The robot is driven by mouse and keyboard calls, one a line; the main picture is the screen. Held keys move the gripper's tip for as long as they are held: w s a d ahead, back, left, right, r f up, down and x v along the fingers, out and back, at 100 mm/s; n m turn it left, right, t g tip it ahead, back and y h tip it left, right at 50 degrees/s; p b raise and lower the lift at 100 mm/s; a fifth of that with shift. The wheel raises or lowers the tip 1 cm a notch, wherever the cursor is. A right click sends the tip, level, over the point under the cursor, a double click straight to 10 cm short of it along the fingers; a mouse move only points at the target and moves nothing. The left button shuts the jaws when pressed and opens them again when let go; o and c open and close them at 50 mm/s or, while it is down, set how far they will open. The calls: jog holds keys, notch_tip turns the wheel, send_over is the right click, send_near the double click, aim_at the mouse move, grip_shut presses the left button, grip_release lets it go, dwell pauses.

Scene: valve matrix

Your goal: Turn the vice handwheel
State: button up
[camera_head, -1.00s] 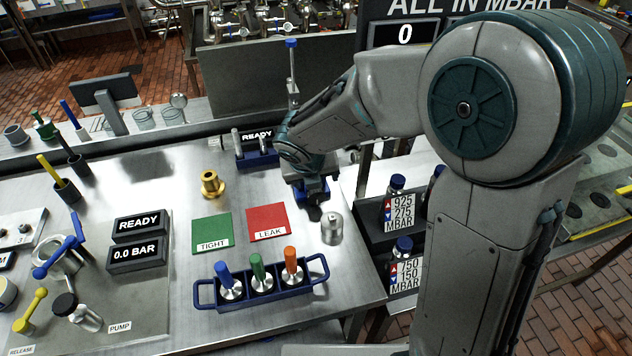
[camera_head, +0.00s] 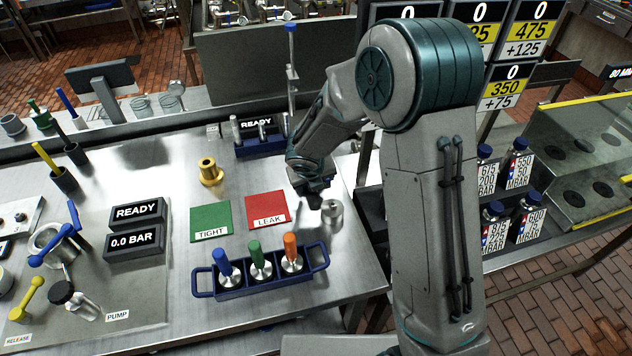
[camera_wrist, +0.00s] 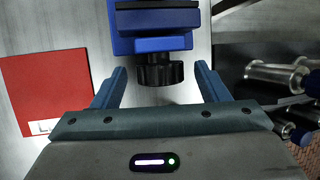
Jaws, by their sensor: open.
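In the wrist view the black vice handwheel (camera_wrist: 160,75) sticks out from the lower end of the blue vice body (camera_wrist: 152,42). My gripper (camera_wrist: 160,68) is open, with one blue-grey finger left of the handwheel and one right of it. A gap shows on each side, so neither finger appears to touch the wheel. I cannot tell the height of the fingers against the wheel. In the head view my gripper (camera_head: 315,190) is low over the bench's right part, and my arm hides most of the vice.
A silver cylinder (camera_head: 333,212) stands close right of my gripper. The red LEAK pad (camera_head: 267,208) and green TIGHT pad (camera_head: 210,221) lie to the left. A blue rack (camera_head: 236,292) with colored-handled tools is in front. Bottles (camera_head: 494,222) stand beyond the bench's right edge.

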jog(key=shift+w+f, duration=0.1)
jog(key=shift+f, duration=0.15)
jog(key=c, duration=1)
jog(key=shift+d+r+p, duration=0.1)
jog(key=shift+r+p, duration=0.05)
jog(key=shift+p, duration=0.3)
